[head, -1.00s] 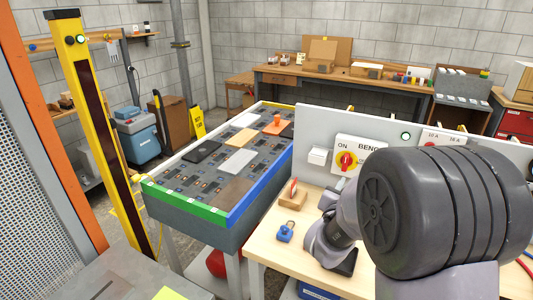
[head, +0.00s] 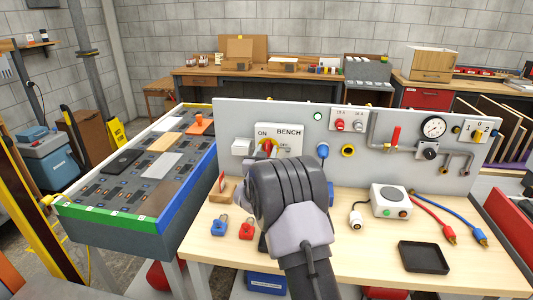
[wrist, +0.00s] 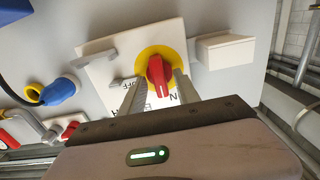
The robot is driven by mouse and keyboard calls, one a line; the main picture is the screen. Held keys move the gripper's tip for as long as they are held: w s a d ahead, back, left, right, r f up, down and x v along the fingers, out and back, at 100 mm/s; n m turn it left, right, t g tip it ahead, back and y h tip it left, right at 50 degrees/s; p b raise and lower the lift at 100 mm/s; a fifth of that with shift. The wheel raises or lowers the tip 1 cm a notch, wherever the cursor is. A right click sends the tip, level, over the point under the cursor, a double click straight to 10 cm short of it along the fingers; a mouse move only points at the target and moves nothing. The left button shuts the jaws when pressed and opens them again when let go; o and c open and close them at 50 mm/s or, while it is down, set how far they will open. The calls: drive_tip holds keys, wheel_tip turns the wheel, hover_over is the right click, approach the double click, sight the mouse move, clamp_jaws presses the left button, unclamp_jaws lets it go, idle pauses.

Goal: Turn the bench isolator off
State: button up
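The bench isolator is a white plate (head: 290,133) marked ON and BENCH on the grey upright panel. My gripper (wrist: 157,83) is open, one finger on each side of the knob, with small gaps showing. Contact cannot be told.
A white box (wrist: 225,50) sits beside the plate, and a blue connector (wrist: 60,91) is on the other side. On the bench are a blue padlock (head: 220,227), a red padlock (head: 247,230), a white device (head: 391,201) and a black tray (head: 423,257).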

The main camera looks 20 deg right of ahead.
drive_tip(key=shift+w+d, duration=0.1)
clamp_jaws()
